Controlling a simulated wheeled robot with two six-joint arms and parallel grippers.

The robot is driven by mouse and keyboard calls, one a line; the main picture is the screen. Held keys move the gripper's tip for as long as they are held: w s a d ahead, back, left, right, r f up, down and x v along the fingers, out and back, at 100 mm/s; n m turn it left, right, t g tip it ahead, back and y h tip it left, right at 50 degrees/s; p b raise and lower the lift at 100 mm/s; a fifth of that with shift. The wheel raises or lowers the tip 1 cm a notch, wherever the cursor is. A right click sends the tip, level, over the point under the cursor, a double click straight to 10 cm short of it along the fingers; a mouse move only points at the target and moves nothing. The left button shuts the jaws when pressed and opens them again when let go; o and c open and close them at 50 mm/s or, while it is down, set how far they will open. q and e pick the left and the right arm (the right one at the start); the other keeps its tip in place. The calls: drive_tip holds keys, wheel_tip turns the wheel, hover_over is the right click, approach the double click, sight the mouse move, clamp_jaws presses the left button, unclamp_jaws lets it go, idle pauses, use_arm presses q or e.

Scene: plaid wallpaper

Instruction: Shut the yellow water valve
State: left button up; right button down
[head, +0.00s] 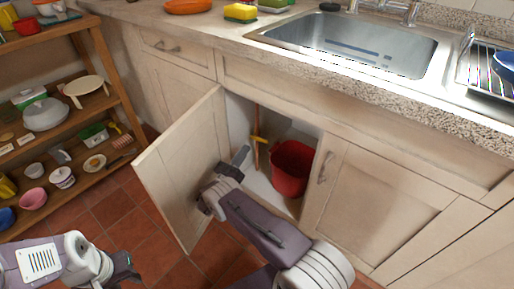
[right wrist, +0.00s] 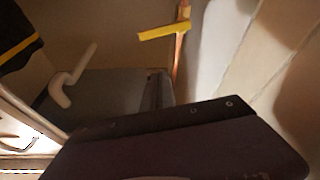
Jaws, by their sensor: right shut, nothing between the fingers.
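The yellow water valve (head: 259,139) is a yellow lever on a thin copper pipe inside the open cabinet under the sink. In the right wrist view the yellow lever (right wrist: 164,32) lies crosswise to the copper pipe (right wrist: 178,58), slightly tilted. My right gripper (head: 241,155) reaches into the cabinet opening, just left of the pipe. It is shut and empty, and appears apart from the lever. My left gripper (head: 127,267) is low at the left over the floor, away from the valve; its jaws are too small to read.
A red bucket (head: 291,168) stands in the cabinet right of the pipe. The open cabinet door (head: 180,165) stands to the left of my right arm; the right door (head: 370,200) is closed. A wooden shelf (head: 110,65) with dishes is at the left.

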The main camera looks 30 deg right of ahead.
sight(263, 140)
drive_tip(key=w+d+b, duration=0.3)
drive_tip(key=d+b, duration=0.3)
drive_tip(key=d, duration=0.2)
drive_tip(key=shift+w+d+f, duration=0.15)
drive_tip(key=shift+d+f, duration=0.15)
drive_tip(key=shift+f, duration=0.15)
drive_tip(key=shift+s+d+f+b, duration=0.1)
drive_tip(key=shift+s+f+b, duration=0.25)
drive_tip(key=shift+f, duration=0.5)
